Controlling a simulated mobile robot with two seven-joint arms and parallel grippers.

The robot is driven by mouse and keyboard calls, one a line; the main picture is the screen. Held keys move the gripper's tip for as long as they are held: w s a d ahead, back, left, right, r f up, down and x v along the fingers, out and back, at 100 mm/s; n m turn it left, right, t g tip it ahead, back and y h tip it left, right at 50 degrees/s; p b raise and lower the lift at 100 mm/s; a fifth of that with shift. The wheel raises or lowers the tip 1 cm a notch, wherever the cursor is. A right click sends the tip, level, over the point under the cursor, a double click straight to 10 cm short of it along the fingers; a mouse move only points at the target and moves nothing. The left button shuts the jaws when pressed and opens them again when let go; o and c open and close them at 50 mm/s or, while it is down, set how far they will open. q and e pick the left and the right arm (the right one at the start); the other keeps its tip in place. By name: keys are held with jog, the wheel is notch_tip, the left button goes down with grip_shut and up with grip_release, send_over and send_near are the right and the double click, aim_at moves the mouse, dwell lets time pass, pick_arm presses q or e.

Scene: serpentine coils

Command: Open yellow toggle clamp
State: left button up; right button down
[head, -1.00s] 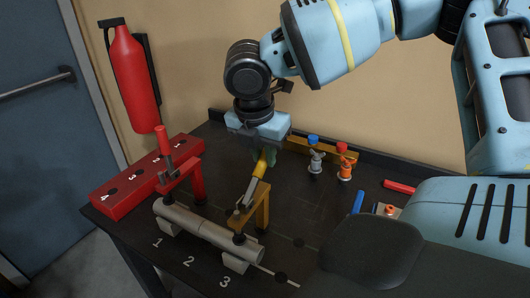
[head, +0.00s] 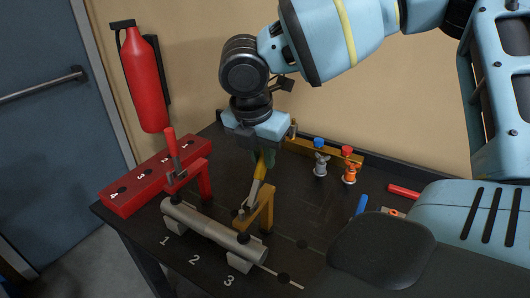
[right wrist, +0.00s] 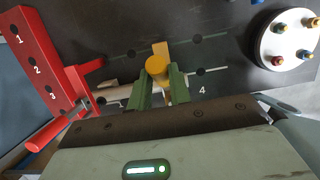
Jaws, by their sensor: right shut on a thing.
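The yellow toggle clamp (head: 267,208) stands at the right end of a grey pipe (head: 205,226) on the dark table. Its lever rises steeply from the clamp, and its pad is down at the pipe. My right gripper (head: 263,158) is above the clamp, pointing down, shut on the yellow lever handle. In the right wrist view the handle's round yellow end (right wrist: 157,66) shows between the green fingers (right wrist: 161,88). The gripper hides part of the handle in the head view. My left gripper is not in view.
A red toggle clamp (head: 190,183) with a raised handle stands at the pipe's left, before a red numbered block (head: 130,190). A white round plate (right wrist: 290,38) shows in the right wrist view.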

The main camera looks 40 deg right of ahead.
aim_at(256, 179)
jog(key=shift+a, duration=0.15)
jog(key=shift+s+a+r, duration=0.15)
jog(key=shift+a+r, duration=0.05)
jog(key=shift+a, duration=0.2)
jog(key=shift+s+a+r, duration=0.1)
jog(key=shift+a+r, duration=0.1)
jog(key=shift+a, duration=0.3)
jog(key=shift+s+a+r, duration=0.15)
jog(key=shift+s+a, duration=0.05)
jog(key=shift+a, duration=0.25)
jog(key=shift+s+a, duration=0.1)
jog(key=shift+a, duration=0.25)
